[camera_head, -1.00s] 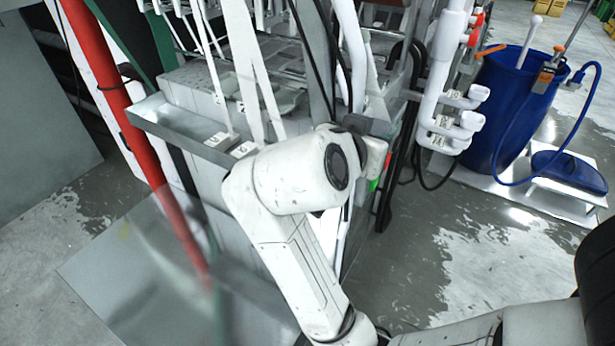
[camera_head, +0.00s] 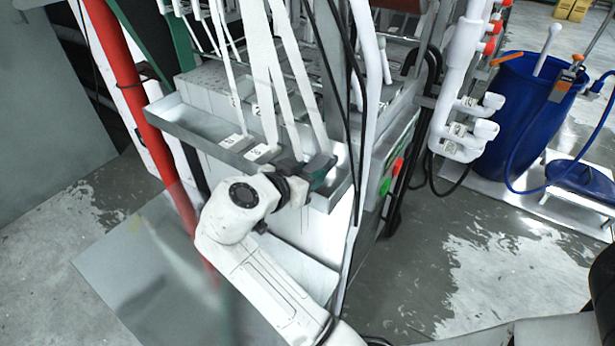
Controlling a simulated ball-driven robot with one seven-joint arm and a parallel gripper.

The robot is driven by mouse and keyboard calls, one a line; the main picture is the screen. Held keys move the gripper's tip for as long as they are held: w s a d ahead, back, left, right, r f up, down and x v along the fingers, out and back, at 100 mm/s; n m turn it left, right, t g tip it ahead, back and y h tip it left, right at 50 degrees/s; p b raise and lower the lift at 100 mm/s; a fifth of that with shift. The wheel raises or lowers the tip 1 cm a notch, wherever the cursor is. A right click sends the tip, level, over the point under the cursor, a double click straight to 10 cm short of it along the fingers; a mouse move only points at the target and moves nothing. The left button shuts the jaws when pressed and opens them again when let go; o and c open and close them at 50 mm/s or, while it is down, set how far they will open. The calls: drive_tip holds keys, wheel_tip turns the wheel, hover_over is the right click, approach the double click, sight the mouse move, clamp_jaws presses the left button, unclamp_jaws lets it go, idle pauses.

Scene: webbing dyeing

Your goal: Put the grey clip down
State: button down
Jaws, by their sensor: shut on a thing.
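My gripper (camera_head: 318,172) is at the right end of the long metal tray (camera_head: 195,128), over or inside its near corner. It is shut on the grey clip, which is small here and hard to tell apart from the dark fingers. I cannot tell whether the clip touches the tray floor. White webbing straps (camera_head: 268,85) run down into the tray just left of my gripper, with small white tagged pieces at their lower ends.
A red post (camera_head: 150,125) stands left of the tray. Black cables and a white pipe pass close to the right of my gripper. A control box with green and red buttons (camera_head: 385,187) sits right of the tray. A blue barrel (camera_head: 527,115) stands farther right.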

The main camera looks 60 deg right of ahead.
drive_tip(key=shift+f, duration=0.8)
